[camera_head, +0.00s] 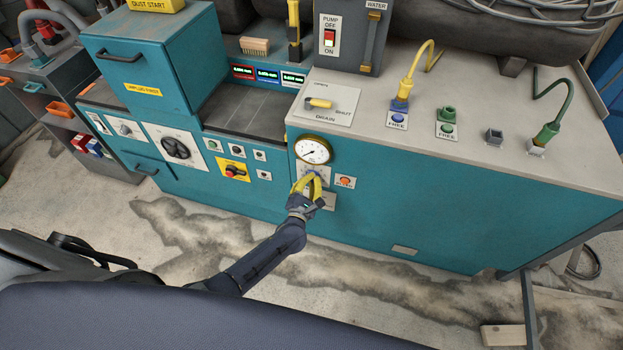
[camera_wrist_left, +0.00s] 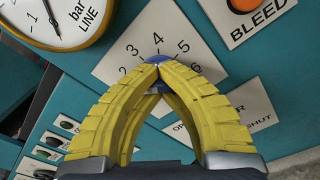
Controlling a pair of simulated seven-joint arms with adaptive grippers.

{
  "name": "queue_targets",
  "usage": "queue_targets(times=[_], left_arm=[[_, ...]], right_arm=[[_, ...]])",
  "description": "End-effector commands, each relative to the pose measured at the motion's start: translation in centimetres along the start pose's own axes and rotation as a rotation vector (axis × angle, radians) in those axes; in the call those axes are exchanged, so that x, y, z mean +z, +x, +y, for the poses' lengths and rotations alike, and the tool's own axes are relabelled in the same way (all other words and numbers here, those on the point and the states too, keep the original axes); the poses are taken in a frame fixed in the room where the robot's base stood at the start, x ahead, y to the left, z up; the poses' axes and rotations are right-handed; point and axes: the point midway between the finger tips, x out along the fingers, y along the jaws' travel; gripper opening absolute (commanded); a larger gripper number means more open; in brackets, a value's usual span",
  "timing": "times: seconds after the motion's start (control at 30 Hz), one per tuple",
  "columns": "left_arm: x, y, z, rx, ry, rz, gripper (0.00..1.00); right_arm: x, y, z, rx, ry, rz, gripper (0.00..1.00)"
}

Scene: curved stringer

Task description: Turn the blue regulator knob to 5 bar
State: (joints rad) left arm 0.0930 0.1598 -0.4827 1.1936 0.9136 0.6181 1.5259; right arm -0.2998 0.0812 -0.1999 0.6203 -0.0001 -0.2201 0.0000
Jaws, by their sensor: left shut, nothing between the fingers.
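The blue regulator knob (camera_wrist_left: 156,66) sits on a white dial plate (camera_wrist_left: 128,45) with numbers, of which 2 to 6 show. My left gripper (camera_head: 312,177) has yellow fingers and is at the dial plate below the round pressure gauge (camera_head: 313,150). In the left wrist view the fingertips (camera_wrist_left: 157,72) are together in front of the knob and cover most of it. The gripper is shut with nothing between the fingers. Whether the tips touch the knob and where its pointer stands cannot be told. My right gripper is not in view.
An orange BLEED button (camera_head: 345,182) is right of the dial; it also shows in the left wrist view (camera_wrist_left: 243,4). A partly hidden OPEN/SHUT label (camera_wrist_left: 252,112) lies below right. The teal panel (camera_head: 430,205) further right is mostly bare.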

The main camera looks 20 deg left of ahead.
Motion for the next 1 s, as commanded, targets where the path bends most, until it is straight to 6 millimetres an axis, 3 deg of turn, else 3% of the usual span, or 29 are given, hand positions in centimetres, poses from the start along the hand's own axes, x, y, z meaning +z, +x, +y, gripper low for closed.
queue_targets(times=[1.0], left_arm=[[0.05,0.01,-0.24,0.0,0.962,0.0,0.0]], right_arm=[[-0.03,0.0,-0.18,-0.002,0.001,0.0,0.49]])
